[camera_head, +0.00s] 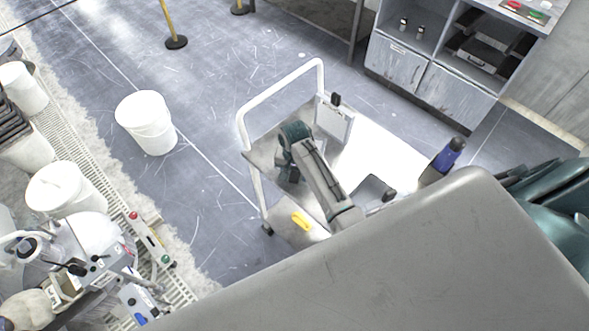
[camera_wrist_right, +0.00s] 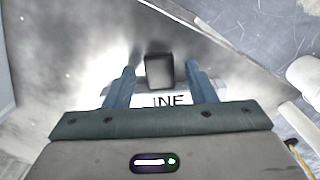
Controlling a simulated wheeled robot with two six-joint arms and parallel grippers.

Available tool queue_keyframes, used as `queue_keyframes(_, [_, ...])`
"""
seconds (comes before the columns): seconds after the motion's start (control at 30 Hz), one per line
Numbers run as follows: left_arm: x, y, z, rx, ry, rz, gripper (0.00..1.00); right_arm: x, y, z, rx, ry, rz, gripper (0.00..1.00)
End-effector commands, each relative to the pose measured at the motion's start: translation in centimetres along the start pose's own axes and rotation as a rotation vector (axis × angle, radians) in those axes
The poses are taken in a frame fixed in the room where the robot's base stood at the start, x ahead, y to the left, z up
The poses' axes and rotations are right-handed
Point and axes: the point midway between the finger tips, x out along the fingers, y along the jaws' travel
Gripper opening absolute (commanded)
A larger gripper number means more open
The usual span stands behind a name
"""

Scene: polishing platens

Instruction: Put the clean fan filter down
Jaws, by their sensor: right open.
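My right gripper (camera_head: 287,156) is over the metal top of the white-railed cart (camera_head: 385,158). In the right wrist view my right gripper (camera_wrist_right: 160,72) is open, its two blue-grey fingers apart. A black block (camera_wrist_right: 157,70) shows between the fingertips, with gaps on both sides. A white piece lettered "INE" (camera_wrist_right: 163,101) shows beyond the fingers, partly hidden by the hand. A white panel with a black grip (camera_head: 334,124) is beside the hand on the cart. I cannot tell for sure which piece is the clean fan filter. My left gripper is not in view.
A white bucket (camera_head: 147,122) stands on the floor at left. A cabinet (camera_head: 426,80) is at the back right. Floor between is clear.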

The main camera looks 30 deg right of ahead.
Motion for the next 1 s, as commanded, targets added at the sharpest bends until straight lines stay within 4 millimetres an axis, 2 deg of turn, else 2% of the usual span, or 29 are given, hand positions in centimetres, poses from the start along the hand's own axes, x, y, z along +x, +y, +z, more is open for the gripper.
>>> queue_keyframes(0.17, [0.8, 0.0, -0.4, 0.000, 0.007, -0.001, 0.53, -1.6, -0.1, -0.1, 0.000, 0.003, -0.003, 0.50])
queue_keyframes(0.5, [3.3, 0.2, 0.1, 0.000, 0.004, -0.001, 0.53, -8.7, -0.1, -0.1, 0.000, 0.004, -0.004, 0.50])
queue_keyframes(0.57, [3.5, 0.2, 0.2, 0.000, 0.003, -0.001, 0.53, -9.8, -0.1, -0.1, 0.000, 0.004, -0.004, 0.50])
queue_keyframes(0.6, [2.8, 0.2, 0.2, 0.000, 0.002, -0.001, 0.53, -10.8, -0.1, -0.1, 0.000, 0.002, -0.002, 0.50])
queue_keyframes(0.77, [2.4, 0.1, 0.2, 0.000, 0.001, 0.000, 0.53, -12.0, 0.0, 0.0, 0.000, 0.001, -0.001, 0.50])
queue_keyframes(1.0, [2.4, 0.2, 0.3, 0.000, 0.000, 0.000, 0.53, -12.2, 0.0, 0.0, 0.000, 0.000, 0.000, 0.50])
